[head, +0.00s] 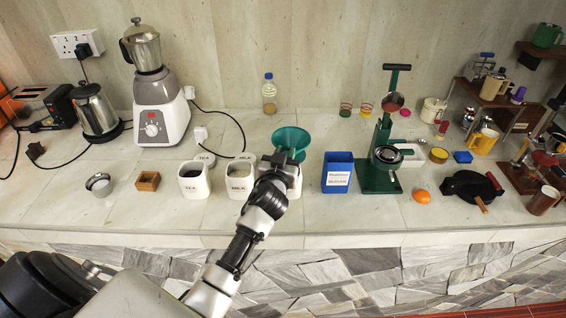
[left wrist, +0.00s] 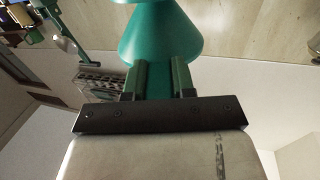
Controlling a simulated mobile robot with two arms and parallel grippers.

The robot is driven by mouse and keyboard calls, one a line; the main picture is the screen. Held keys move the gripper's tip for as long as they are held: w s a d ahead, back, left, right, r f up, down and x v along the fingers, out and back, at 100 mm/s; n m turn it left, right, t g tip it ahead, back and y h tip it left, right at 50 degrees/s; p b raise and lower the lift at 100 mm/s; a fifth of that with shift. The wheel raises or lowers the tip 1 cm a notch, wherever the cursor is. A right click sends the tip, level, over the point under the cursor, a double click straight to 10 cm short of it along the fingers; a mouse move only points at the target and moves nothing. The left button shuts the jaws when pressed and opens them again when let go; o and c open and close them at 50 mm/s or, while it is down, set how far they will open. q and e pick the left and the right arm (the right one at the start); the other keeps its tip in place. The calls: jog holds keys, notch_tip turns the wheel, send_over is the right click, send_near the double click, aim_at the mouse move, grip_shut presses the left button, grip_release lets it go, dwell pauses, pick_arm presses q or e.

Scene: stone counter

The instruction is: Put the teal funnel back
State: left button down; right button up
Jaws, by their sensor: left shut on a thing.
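The teal funnel (head: 291,138) is at the middle of the head view, wide mouth up. My left gripper (head: 281,161) is shut on it at its lower part. In the left wrist view the funnel (left wrist: 160,38) stands beyond my left gripper (left wrist: 158,78), its narrow part between the two fingers. A white canister (head: 295,187) is partly hidden behind my left gripper, just below the funnel in the head view. I cannot tell whether the funnel touches it. My right gripper is not in view.
White canisters (head: 194,181) (head: 240,179) stand left of the gripper. A blue box (head: 338,173) and a green press (head: 381,176) stand to the right. A bottle (head: 269,94) is by the wall. The counter (head: 90,220) is bare along its front left.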

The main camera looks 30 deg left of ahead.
pick_arm(q)
jog(key=d+r+b, duration=0.3)
jog(key=d+r, duration=0.3)
jog(key=d, duration=0.5)
jog(key=s+f+m+h, duration=0.1)
jog(key=s+f, duration=0.3)
jog(key=s, duration=0.7)
jog(key=s+d+f+m+h, duration=0.1)
jog(key=s+f+h, duration=0.3)
jog(key=s, duration=0.7)
jog(key=shift+s+m+t+b, duration=0.3)
jog(key=shift+s+m+b, duration=0.1)
jog(key=shift+m, duration=0.2)
jog(key=shift+d, duration=0.1)
jog(key=w+r+n+y, duration=0.1)
jog(key=w+r, duration=0.3)
jog(key=w, duration=0.7)
jog(key=w+a+r+n+y+p, duration=0.1)
jog(key=w+r+y, duration=0.3)
jog(key=w, duration=0.7)
jog(key=shift+n, duration=0.6)
jog(key=shift+w+a, duration=0.1)
